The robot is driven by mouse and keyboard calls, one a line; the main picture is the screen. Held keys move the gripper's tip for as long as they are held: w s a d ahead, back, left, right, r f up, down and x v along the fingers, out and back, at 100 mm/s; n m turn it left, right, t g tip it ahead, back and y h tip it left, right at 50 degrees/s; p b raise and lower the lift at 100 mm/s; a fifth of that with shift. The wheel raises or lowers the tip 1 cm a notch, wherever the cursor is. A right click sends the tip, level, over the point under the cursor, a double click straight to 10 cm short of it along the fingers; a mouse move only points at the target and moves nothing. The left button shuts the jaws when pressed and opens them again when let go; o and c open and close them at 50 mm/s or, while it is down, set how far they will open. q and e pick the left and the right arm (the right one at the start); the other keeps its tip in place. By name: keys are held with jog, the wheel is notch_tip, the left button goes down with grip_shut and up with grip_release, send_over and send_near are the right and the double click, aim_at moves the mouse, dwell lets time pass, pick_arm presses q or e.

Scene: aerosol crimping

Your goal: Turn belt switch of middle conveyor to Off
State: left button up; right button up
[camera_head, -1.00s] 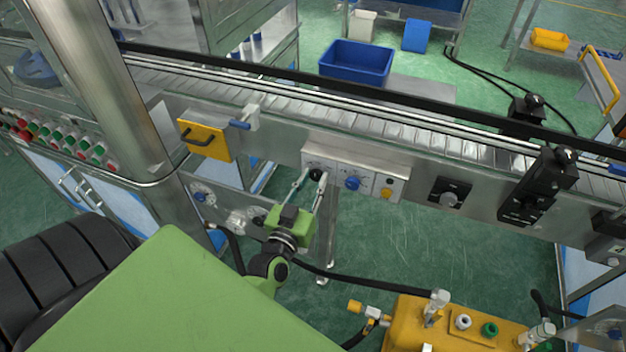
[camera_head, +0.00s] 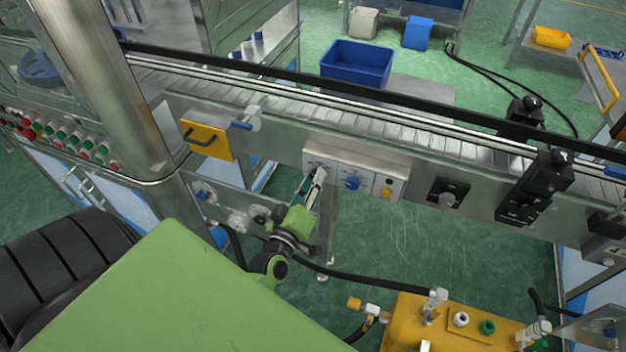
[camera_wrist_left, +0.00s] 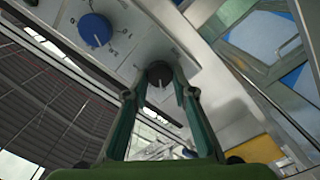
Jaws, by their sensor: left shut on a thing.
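The control box (camera_head: 366,164) is on the side of the middle conveyor (camera_head: 360,120). It carries a black knob, a blue knob (camera_head: 351,183) and a yellow button (camera_head: 386,193). My left gripper (camera_head: 318,175) reaches up to the box's left end and is shut on the black knob, which it mostly hides in the head view. In the left wrist view the black knob (camera_wrist_left: 159,74) sits between the two fingertips of my left gripper (camera_wrist_left: 160,88). The blue knob (camera_wrist_left: 95,30) is to its upper left there. I do not see my right gripper.
A yellow plate with a black handle (camera_head: 207,140) is left of the box. A black-plated knob (camera_head: 447,192) and a dark bracket (camera_head: 535,190) are to the right. A yellow unit (camera_head: 450,325) with fittings stands below, and a dark hose (camera_head: 375,286) runs to it.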

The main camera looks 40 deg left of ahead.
pick_arm(q)
jog(key=shift+n, duration=0.5)
jog(key=o, duration=1.1)
jog(key=v, duration=1.2)
jog(key=shift+a+f, duration=0.1)
